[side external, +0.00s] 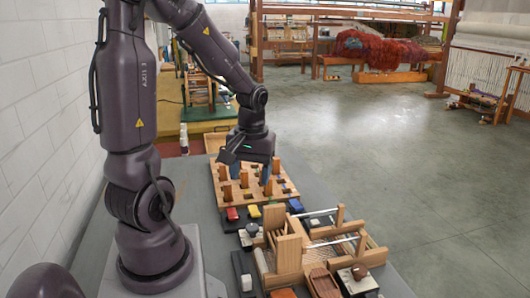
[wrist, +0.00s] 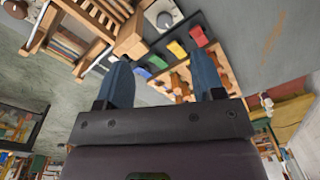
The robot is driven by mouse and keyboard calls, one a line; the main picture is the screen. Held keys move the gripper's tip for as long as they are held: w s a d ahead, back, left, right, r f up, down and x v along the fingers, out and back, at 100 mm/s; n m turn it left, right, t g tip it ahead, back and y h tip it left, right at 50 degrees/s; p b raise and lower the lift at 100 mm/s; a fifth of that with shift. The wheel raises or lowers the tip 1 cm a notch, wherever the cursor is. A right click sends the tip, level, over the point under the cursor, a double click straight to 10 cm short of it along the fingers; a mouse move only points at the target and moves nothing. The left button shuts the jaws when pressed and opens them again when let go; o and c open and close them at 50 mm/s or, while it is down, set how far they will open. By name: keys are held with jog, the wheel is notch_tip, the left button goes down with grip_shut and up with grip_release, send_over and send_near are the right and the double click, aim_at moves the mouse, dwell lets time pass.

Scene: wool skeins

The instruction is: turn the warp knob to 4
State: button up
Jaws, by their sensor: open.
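My gripper (side external: 254,172) hangs above the wooden peg board (side external: 292,193), its jaws apart and nothing seen between them. In the wrist view, my gripper (wrist: 160,62) shows two blue fingers spread wide. A brown round knob (side external: 359,271) stands on another box at the front right. I cannot read any numbers or tell which is the warp knob.
The small wooden loom (side external: 289,248) with upright posts and metal rods fills the front of the grey table (side external: 204,200). Red, yellow and blue blocks (side external: 253,211) sit between it and the peg board. Pegs stand on the board close under my gripper.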

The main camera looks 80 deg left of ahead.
jog(key=d+r+m+t, duration=0.3)
jog(key=d+r+m, duration=0.6)
jog(key=d, duration=0.2)
jog(key=shift+w+d+r+m+t+y, duration=0.15)
jog(key=shift+w+r+m+t+y, duration=0.1)
jog(key=shift+r+m+t+y, duration=0.15)
jog(key=n+h, duration=0.5)
jog(key=n, duration=1.9)
send_near(252, 227)
jog(key=x, duration=0.9)
jog(key=c, duration=0.9)
